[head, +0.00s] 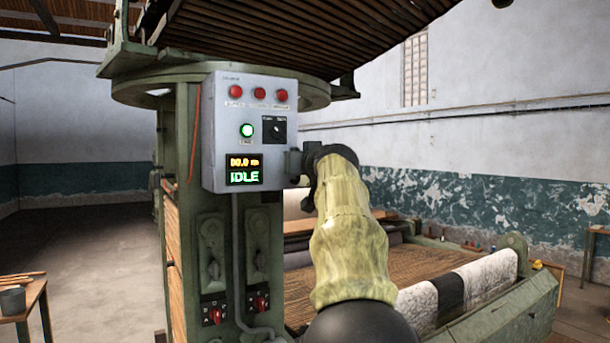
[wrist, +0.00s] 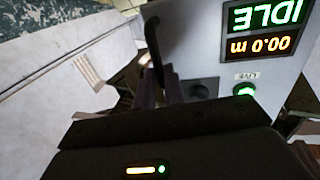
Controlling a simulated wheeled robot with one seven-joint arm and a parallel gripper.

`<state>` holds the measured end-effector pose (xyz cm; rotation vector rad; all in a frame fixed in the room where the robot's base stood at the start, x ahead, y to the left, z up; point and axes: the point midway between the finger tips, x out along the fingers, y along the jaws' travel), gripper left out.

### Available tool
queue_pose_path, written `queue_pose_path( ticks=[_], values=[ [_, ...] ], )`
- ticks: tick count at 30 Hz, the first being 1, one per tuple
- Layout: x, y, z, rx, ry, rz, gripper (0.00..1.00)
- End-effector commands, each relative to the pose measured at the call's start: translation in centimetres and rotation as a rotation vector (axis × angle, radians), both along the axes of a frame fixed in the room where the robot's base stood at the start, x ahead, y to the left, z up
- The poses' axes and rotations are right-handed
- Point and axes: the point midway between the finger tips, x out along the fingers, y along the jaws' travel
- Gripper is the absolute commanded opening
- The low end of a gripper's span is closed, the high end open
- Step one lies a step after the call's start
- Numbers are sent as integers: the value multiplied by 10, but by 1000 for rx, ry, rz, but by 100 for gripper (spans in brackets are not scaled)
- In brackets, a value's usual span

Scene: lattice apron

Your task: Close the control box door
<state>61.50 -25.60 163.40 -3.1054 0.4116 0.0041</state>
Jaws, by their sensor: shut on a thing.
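The grey control box (head: 220,110) is fixed to the green post of the machine in the head view. Its front door (head: 262,128) bears red lamps, a lit green button, a dark dial and a display reading IDLE. I cannot tell whether a gap remains along the door's edge. My gripper (head: 300,163) is at the right edge of the door and shut on the dark door handle, which the wrist view shows as a curved bar (wrist: 153,42) beside the panel. The fingers (wrist: 160,88) partly hide the handle. The wrist view shows the panel (wrist: 205,62) upside down.
A small wooden table (head: 25,297) stands at left, with open floor beyond.

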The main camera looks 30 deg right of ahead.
Motion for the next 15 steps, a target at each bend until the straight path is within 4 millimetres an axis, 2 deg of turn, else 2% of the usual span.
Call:
queue_pose_path(
  ticks=[1, 15],
  values=[
    [-2, -9, 2, -9, -11, -13, 0],
    [22, -14, 5, -9, -8, 16, 0]
  ],
)
